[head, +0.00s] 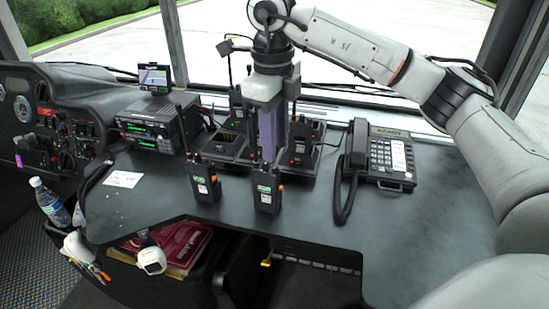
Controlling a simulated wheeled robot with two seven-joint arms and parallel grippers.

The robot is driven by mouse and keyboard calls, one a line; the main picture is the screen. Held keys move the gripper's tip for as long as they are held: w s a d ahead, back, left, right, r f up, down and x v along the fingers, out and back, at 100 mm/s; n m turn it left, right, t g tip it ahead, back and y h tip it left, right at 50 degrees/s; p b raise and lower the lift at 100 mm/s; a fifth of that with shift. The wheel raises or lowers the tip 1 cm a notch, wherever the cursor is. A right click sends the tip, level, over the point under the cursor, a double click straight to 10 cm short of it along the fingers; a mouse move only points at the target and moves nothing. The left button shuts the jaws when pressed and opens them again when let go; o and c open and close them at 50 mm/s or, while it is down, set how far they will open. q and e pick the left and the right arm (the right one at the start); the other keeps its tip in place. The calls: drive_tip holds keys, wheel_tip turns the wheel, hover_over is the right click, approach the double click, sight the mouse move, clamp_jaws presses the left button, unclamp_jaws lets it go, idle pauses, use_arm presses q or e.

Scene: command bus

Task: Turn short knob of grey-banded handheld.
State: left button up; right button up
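Two black handhelds with antennas and green screens stand upright on the desk front, a left one (204,181) and a right one (267,189). More handhelds stand behind in a black charger (312,178), one at its right (301,142) and one at the back (236,103). I cannot make out a grey band on any of them, and the short knobs are too small to tell. My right gripper (268,158) points down in front of the charger, just above and behind the right front handheld. Its fingers overlap in this view, so their opening is unclear. My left gripper is out of view.
A desk phone (390,160) with its corded handset (357,145) stands right of the charger. A radio unit (152,128) with a small screen on top (154,77) is at left. A white card (122,179) lies on the desk (240,225). The desk's right front is clear.

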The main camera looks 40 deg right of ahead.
sight(275, 167)
drive_tip(key=shift+w+f, duration=0.1)
drive_tip(key=shift+f, duration=2.3)
drive_tip(key=shift+c, duration=0.2)
clamp_jaws()
